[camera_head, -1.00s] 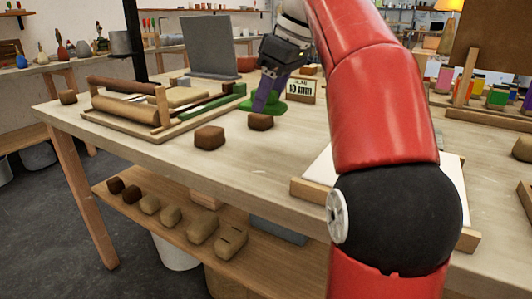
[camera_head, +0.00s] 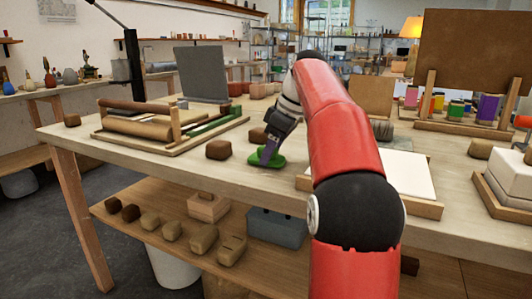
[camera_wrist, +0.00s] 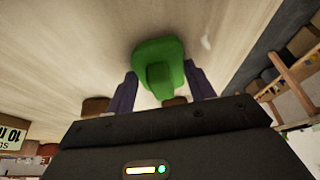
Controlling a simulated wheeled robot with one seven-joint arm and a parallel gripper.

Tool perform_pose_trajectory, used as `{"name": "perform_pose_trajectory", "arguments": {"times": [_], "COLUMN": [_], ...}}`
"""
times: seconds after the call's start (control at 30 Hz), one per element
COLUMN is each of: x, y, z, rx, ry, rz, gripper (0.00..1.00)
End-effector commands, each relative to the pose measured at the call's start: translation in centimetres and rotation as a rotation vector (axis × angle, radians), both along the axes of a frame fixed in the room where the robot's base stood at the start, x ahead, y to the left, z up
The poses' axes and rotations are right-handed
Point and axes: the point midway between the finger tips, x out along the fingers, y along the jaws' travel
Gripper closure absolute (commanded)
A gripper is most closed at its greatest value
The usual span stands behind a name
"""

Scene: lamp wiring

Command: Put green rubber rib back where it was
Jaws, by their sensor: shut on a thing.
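The green rubber rib (camera_head: 277,161) is at the front part of the wooden table, right of a brown clay block. My gripper (camera_head: 268,152) points down with its purple fingers shut on the rib. In the wrist view the rib (camera_wrist: 158,52) has a wide flat part and a raised grip, and the grip sits between the two fingers (camera_wrist: 161,84). I cannot tell whether the rib touches the tabletop or hangs just above it.
Brown clay blocks (camera_head: 218,149) stand left of and behind my gripper. A wooden slab roller (camera_head: 150,125) is at the left. A white board (camera_head: 395,170) lies right. A sign card (camera_wrist: 10,135) shows in the wrist view. Bare tabletop lies near the front edge.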

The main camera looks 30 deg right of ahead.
Motion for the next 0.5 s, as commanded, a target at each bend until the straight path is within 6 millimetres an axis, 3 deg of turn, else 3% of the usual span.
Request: {"name": "perform_pose_trajectory", "arguments": {"times": [0.3,0.33,0.5], "x": [-0.03,-0.03,-0.03], "y": [0.05,0.04,0.05], "z": [-0.51,-0.39,-0.35], "rx": [-0.001,-0.001,-0.001], "ry": [-0.001,-0.001,-0.001], "rz": [0.000,0.000,0.000], "gripper": [0.68,0.42,0.24]}}
